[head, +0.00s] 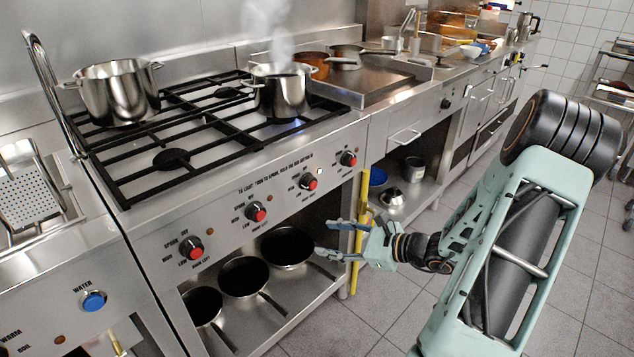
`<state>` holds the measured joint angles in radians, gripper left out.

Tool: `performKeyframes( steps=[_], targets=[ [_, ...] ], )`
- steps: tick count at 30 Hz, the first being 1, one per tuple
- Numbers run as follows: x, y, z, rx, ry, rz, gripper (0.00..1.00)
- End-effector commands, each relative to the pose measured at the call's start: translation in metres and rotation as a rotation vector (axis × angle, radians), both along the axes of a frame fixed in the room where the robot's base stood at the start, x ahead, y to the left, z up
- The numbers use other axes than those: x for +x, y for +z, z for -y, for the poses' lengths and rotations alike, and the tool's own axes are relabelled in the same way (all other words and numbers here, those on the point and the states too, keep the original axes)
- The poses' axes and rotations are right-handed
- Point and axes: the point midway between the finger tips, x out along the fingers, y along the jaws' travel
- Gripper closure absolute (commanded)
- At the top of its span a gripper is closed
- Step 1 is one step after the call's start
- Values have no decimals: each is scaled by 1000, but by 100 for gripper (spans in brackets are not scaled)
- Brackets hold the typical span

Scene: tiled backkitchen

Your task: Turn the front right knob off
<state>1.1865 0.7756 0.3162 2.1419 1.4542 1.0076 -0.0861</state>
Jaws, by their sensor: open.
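My gripper (320,239) is open and empty, fingers pointing left, below the two right knobs and in front of the lower shelf. It appears apart from every knob.
Several pans (243,275) lie on the shelf below the knobs. A yellow upright bar (361,225) is close behind my gripper. A blue water knob (94,301) is at left.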

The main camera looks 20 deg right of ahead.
Motion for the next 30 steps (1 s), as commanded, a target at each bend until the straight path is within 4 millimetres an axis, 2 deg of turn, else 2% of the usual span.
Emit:
performKeyframes(
  steps=[1,3,6,9,13,16,24,30],
  targets=[
    [1,17,7,76,-59,44,53],
    [3,39,16,162,-126,108,53],
    [5,64,29,250,-198,180,53],
    [5,78,38,298,-241,224,53],
    [9,83,40,317,-256,243,53],
    [21,82,36,315,-253,243,53],
    [69,81,17,315,-251,241,53],
    [96,81,9,314,-253,240,53]
  ],
)
